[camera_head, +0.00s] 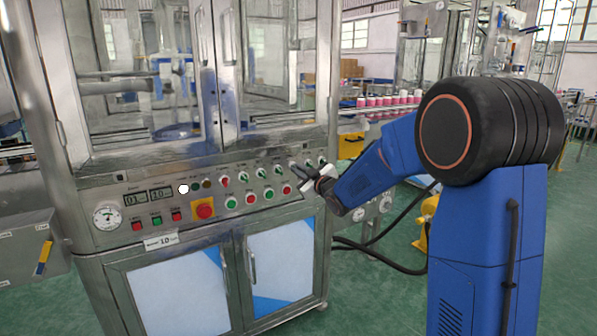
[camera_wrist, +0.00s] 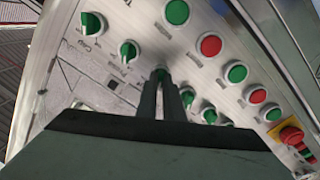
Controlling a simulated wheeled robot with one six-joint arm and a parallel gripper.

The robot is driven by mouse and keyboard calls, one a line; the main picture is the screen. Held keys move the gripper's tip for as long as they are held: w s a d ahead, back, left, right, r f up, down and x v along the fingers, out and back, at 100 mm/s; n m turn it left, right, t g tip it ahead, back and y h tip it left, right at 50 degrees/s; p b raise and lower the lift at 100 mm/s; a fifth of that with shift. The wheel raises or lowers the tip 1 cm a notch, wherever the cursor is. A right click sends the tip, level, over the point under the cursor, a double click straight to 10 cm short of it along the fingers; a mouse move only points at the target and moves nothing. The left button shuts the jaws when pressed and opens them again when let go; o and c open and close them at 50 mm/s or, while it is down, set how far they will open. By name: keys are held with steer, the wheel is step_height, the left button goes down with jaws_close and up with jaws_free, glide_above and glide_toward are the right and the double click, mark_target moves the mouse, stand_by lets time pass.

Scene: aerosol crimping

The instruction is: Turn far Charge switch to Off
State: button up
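The control panel (camera_head: 150,215) of the steel machine carries a row of small green-handled switches. In the wrist view three of them are a switch at upper left (camera_wrist: 93,23), a second switch (camera_wrist: 129,51), and a third switch (camera_wrist: 162,73) at my fingertips. The labels are too small to tell which is the far Charge switch. My gripper (camera_head: 311,173) is at the panel's right end; it also shows in the wrist view (camera_wrist: 161,80). Its two fingers are close together, with green showing between their tips. I cannot tell whether they touch the handle.
Round green and red buttons (camera_wrist: 210,46) line the panel beside the switches. A red emergency stop on a yellow plate (camera_head: 204,209) sits to the left in the head view. Glass doors (camera_head: 130,60) rise above. A black cable (camera_head: 385,262) hangs right of the cabinet.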

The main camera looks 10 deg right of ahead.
steer(key=o, duration=0.4)
steer(key=shift+s, duration=0.1)
steer(key=v, duration=1.7)
steer(key=shift+s, duration=0.15)
